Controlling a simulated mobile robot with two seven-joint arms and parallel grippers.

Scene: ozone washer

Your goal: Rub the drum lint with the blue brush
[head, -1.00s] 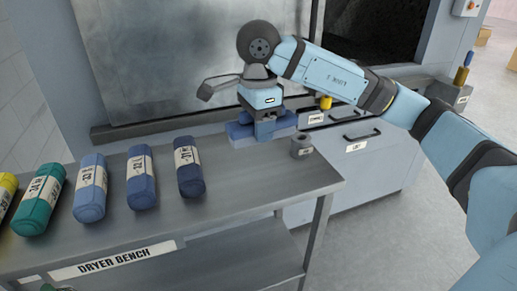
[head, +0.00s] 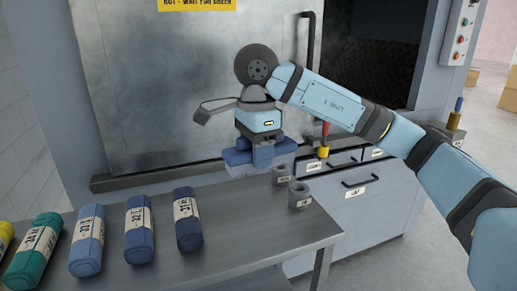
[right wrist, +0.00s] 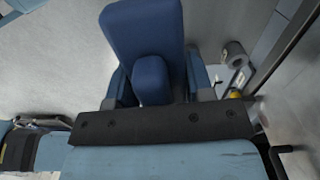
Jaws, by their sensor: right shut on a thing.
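The blue brush (head: 258,156) is in my right gripper (head: 262,143), which is shut on it. In the head view it hangs above the back right part of the bench, below my wrist. The drum opening (head: 375,55) is dark, at the upper right behind my right arm. I cannot make out lint in it. My left gripper is not in view.
Two grey cups (head: 300,195) stand on the bench (head: 240,235), right of the brush. Several labelled rolls (head: 188,220) lie to the left. A red and yellow tool (head: 324,140) is by the drawers (head: 355,195). A large metal panel (head: 170,90) rises behind the bench.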

